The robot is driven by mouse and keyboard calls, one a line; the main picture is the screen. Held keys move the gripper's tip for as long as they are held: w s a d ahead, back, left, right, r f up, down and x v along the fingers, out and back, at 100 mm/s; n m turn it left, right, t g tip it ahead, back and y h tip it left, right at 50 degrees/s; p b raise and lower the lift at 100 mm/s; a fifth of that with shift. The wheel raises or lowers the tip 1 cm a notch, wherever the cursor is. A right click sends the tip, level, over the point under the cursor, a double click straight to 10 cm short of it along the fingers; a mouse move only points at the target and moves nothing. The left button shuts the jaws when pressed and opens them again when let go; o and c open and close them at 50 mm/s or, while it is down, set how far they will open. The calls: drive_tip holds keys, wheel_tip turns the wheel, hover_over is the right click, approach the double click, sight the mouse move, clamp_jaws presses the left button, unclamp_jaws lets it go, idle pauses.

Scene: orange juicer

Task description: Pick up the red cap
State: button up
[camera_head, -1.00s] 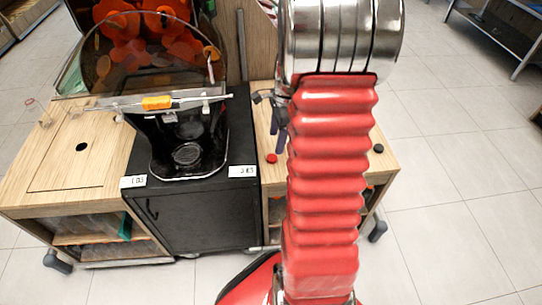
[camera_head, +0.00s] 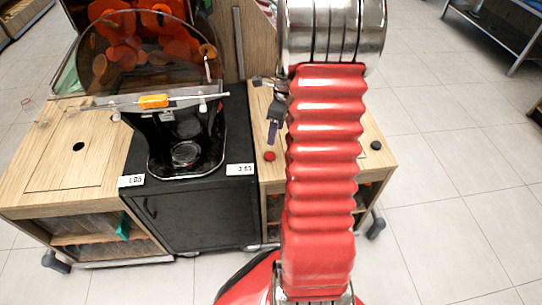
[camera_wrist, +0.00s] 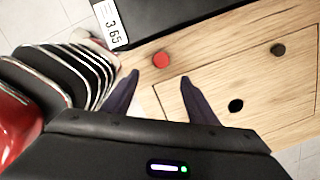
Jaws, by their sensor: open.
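The red cap (camera_head: 269,156) lies on the wooden counter to the right of the black juicer cabinet. It also shows in the wrist view (camera_wrist: 161,60), beyond the fingertips and between their lines. My gripper (camera_head: 274,130) is open and empty above the counter, partly hidden by my red arm in the head view. In the wrist view, its two dark fingers (camera_wrist: 158,76) are spread apart. The cap is apart from both fingers.
A black cap (camera_head: 376,145) lies on the same counter, farther right. The counter has a dark round hole (camera_wrist: 236,105). The juicer (camera_head: 185,135) stands on the black cabinet (camera_head: 195,215), with a price label (camera_wrist: 112,24) at its edge.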

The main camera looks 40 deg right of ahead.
hover_over(270, 155)
drive_tip(key=s, duration=0.1)
wheel_tip(270, 155, down, 8)
drive_tip(key=shift+s+d+r, duration=0.1)
drive_tip(key=shift+r, duration=0.1)
drive_tip(key=shift+w+f, duration=0.2)
drive_tip(key=shift+f, duration=1.1)
drive_tip(key=shift+w+f, duration=0.2)
drive_tip(key=shift+f, duration=1.1)
drive_tip(key=shift+c, duration=0.4)
drive_tip(key=c, duration=1)
